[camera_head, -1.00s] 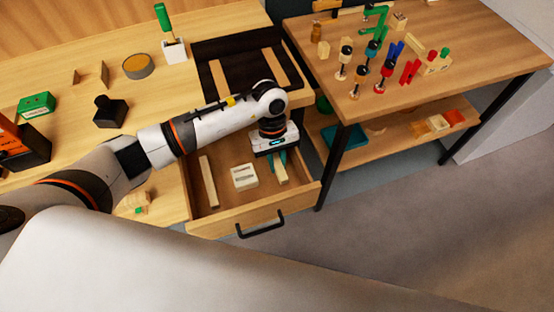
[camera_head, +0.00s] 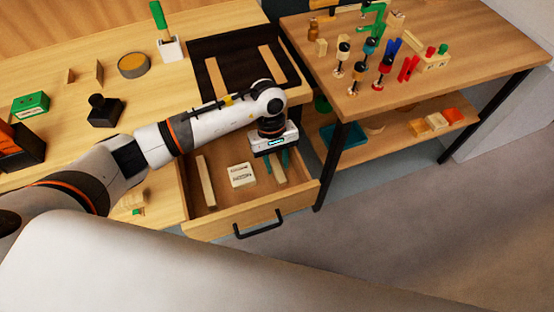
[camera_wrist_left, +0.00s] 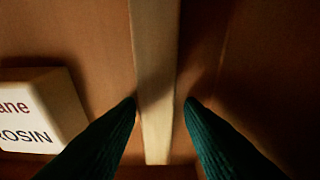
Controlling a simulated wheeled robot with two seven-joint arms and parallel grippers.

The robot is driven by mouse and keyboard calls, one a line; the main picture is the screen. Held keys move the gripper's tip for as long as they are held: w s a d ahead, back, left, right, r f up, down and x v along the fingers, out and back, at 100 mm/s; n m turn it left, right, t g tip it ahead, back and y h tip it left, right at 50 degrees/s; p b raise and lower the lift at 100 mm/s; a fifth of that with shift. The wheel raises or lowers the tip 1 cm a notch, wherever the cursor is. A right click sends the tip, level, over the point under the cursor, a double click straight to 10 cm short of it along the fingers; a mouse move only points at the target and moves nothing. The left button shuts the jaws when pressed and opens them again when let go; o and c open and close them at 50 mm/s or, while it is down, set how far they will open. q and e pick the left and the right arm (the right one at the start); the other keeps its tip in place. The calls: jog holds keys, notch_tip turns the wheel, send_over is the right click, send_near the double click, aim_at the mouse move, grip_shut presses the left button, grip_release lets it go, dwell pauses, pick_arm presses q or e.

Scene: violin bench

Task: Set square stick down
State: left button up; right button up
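A pale square stick (camera_head: 279,171) lies in the right part of the open drawer (camera_head: 232,215). The far end of the stick runs out of the wrist view. My right gripper is not in view.
A white rosin block (camera_head: 241,175) lies left of the stick in the drawer, and another pale stick (camera_head: 206,182) lies further left. Wooden strips lie on the dark mat (camera_head: 240,75) behind. A side table (camera_head: 420,95) with clamps stands at right.

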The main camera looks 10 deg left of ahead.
pick_arm(q)
jog(key=shift+s+a+f, duration=0.25)
jog(key=shift+a+f, duration=0.05)
jog(key=shift+f, duration=0.1)
jog(key=shift+r+p, duration=0.2)
jog(key=shift+p, duration=0.1)
jog(key=shift+p+v, duration=0.55)
jog(key=shift+v, duration=0.3)
jog(key=b+v, duration=0.2)
jog(key=v, duration=0.9)
jog(key=shift+d+r, duration=0.25)
jog(key=shift+w, duration=0.15)
